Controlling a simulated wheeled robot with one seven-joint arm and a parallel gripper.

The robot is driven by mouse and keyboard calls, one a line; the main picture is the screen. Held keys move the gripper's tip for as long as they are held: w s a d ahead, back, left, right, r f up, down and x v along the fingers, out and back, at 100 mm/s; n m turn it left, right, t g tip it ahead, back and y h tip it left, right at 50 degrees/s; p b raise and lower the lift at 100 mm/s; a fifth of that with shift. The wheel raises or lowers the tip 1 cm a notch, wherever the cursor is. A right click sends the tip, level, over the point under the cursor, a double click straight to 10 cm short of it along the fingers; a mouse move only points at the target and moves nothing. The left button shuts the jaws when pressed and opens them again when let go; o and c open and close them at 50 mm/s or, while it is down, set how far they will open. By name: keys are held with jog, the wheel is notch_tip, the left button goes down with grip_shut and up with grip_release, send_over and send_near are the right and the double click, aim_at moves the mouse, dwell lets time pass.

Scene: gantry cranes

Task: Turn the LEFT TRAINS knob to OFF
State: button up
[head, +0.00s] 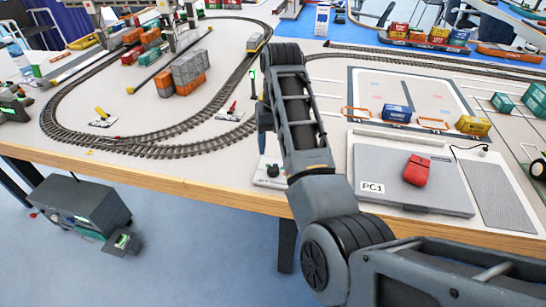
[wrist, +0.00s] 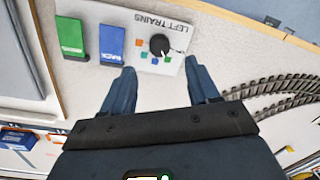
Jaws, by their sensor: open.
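The LEFT TRAINS panel (wrist: 146,62) is a small white plate, its label upside down in the wrist view. On it is a round black knob (wrist: 159,45), with small orange, green and blue squares beside it. Which setting the knob points to is too small to tell. My gripper (wrist: 160,66) is open, its two dark fingers apart, with the knob beyond and between their tips and nothing held. In the head view the panel (head: 260,180) lies at the table's front edge, and my arm hides most of the gripper there.
A green block (wrist: 71,37) and a blue block (wrist: 112,43) are beside the panel. Rail track (head: 160,150) curves to the left of my arm. The wooden table edge (head: 150,173) runs along the front.

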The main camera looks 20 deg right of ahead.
aim_at(273, 168)
notch_tip(273, 168, down, 8)
jog(key=shift+a+r, duration=0.15)
jog(key=shift+r, duration=0.05)
dwell(0.3)
jog(key=c, duration=1)
jog(key=shift+r, duration=0.1)
jog(key=shift+c, duration=0.2)
jog(key=shift+n+p, duration=0.4)
jog(key=shift+p, duration=0.05)
jog(key=shift+r+n+p, duration=0.1)
jog(key=shift+n+p, duration=0.7)
jog(key=shift+n, duration=0.2)
jog(key=shift+w+n+p, duration=0.1)
jog(key=shift+n+p, duration=1)
jog(key=shift+n, duration=1.4)
